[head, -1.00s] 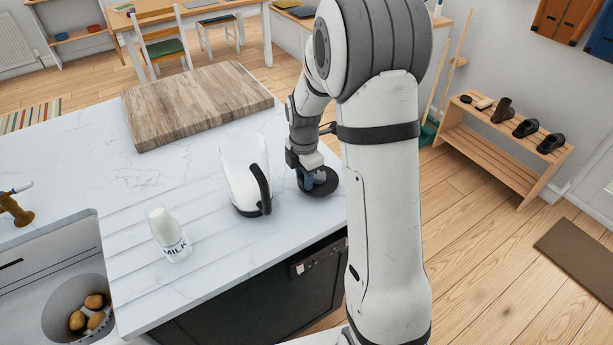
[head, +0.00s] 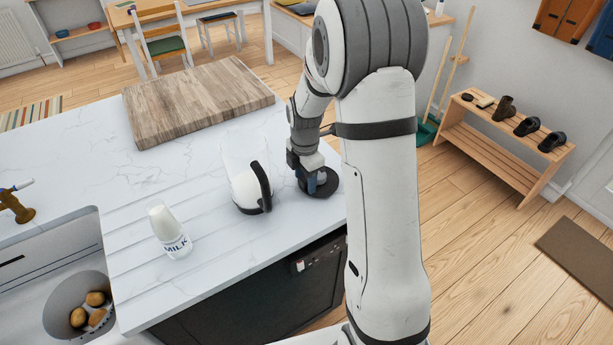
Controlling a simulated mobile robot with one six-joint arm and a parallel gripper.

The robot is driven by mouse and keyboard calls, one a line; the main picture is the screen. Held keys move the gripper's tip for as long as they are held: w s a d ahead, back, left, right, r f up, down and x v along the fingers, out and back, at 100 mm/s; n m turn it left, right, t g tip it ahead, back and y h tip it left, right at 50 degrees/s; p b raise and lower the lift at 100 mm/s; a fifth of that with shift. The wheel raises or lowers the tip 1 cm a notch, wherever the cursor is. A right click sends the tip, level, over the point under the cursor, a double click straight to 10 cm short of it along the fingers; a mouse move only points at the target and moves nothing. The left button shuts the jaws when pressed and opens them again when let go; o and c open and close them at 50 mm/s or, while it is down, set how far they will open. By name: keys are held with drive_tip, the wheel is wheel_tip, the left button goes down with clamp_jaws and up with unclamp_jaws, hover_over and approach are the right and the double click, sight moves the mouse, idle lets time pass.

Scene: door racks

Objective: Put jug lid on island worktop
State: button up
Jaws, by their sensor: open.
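The jug lid (head: 324,188) is a dark round disc with a lighter knob, lying on the white island worktop (head: 200,195) near its right edge. My gripper (head: 316,181) is open, pointing down right at the lid's knob. Its fingers partly hide the lid, and I cannot tell whether they touch it. The jug (head: 243,180) stands just left of the lid, clear above and white below, with a black handle facing right. Its top is uncovered.
A milk bottle (head: 168,230) stands left of the jug. A wooden board (head: 195,100) lies at the back of the worktop. A sink (head: 40,255) with a bowl of potatoes (head: 88,308) is at the left. Bare worktop lies between jug and board.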

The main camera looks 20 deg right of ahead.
wheel_tip(320, 180, up, 11)
drive_tip(key=b, duration=0.1)
drive_tip(key=s+r+m+t, duration=0.1)
drive_tip(key=s+r+m, duration=0.4)
drive_tip(key=s+m, duration=0.15)
drive_tip(key=s+a+m+t, duration=0.1)
drive_tip(key=s+m+t, duration=0.1)
drive_tip(key=s+m, duration=1.2)
drive_tip(key=s+r, duration=0.1)
drive_tip(key=s, duration=0.2)
drive_tip(key=shift+a+m, duration=0.35)
drive_tip(key=shift+a, duration=0.05)
